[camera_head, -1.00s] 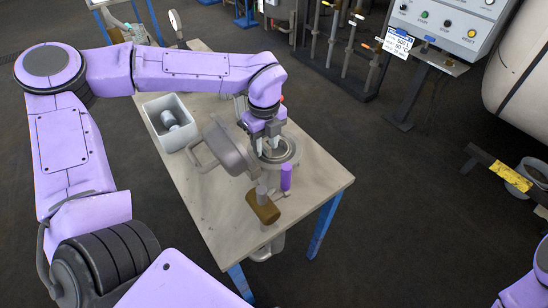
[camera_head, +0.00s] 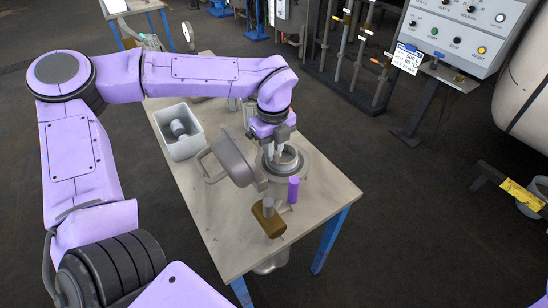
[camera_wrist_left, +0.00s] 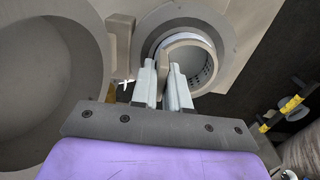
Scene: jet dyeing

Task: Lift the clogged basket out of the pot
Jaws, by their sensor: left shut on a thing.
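The pot (camera_head: 308,172) is a grey round vessel on the table, with its round lid (camera_head: 232,160) swung open to the left. The basket (camera_head: 290,160) is a metal ring-like cup at the pot's mouth. In the left wrist view the basket (camera_wrist_left: 205,45) shows a pale rim and small holes in its inner wall. My left gripper (camera_head: 276,152) points down over the pot. Its fingers in the left wrist view (camera_wrist_left: 165,85) are shut on the basket's near rim. The basket's lower part is hidden, so its height in the pot is unclear. My right gripper is out of view.
The table's right front is clear.

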